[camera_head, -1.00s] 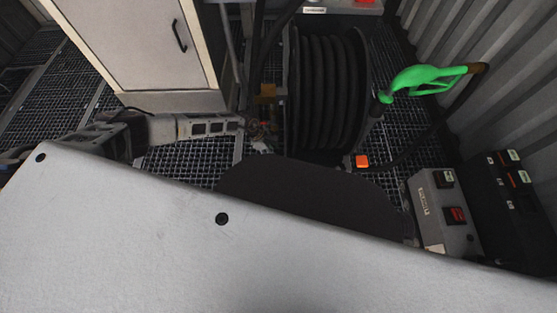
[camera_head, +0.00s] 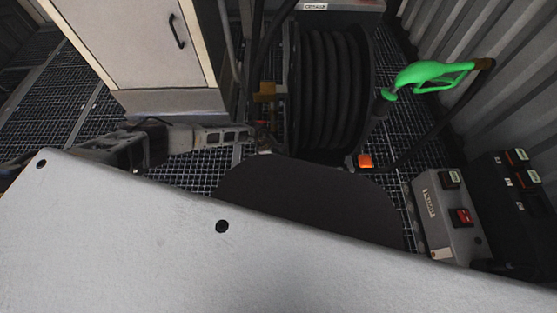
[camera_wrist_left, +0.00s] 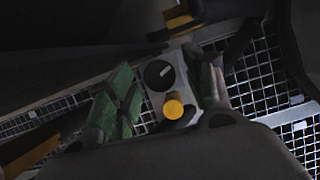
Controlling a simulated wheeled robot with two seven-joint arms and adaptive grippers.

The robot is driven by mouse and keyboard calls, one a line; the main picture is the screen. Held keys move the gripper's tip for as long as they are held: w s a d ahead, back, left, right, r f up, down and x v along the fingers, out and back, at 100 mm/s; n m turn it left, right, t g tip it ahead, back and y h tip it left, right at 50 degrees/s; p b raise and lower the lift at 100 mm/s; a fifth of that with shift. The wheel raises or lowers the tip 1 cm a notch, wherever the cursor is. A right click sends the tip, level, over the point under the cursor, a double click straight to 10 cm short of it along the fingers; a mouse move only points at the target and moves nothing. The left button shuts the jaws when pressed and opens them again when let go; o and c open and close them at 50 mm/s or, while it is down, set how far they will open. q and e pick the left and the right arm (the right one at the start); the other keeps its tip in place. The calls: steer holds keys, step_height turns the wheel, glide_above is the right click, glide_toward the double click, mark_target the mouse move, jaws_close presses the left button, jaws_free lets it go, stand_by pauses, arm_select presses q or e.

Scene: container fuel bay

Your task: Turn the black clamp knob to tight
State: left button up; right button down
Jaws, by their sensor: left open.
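In the left wrist view a round black knob (camera_wrist_left: 159,75) with a pale pointer line slanting to the upper right sits on a light grey plate. A yellow-orange round cap (camera_wrist_left: 173,107) sits just below it. My left gripper (camera_wrist_left: 165,68) is open, with its greenish fingers to the left and right of the knob; I see no clear contact. In the head view my left gripper (camera_head: 264,138) is small and dark beside the hose reel, and the knob cannot be made out there. My right gripper is not in view.
A black hose reel (camera_head: 332,90) stands right of my left gripper. A white cabinet (camera_head: 140,50) stands at the left. A green fuel nozzle (camera_head: 425,76) hangs near the corrugated wall. A grey switch box (camera_head: 450,220) is at the lower right. Metal grating covers the floor.

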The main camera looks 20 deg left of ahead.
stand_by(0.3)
arm_select(q)
steer(key=c, duration=1)
steer(key=shift+p, duration=0.45)
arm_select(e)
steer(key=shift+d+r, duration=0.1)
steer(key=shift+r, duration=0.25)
arm_select(q)
steer(key=n+p, duration=0.2)
steer(key=p, duration=0.1)
steer(key=n+t+p, duration=0.1)
steer(key=n+p, duration=0.1)
steer(key=p, duration=0.1)
steer(key=shift+s+d+n+t+y+p, duration=0.15)
steer(key=shift+n+t+y+p, duration=0.15)
steer(key=shift+n+y+p, duration=0.1)
steer(key=shift+n+p, duration=0.6)
steer(key=shift+p, duration=0.2)
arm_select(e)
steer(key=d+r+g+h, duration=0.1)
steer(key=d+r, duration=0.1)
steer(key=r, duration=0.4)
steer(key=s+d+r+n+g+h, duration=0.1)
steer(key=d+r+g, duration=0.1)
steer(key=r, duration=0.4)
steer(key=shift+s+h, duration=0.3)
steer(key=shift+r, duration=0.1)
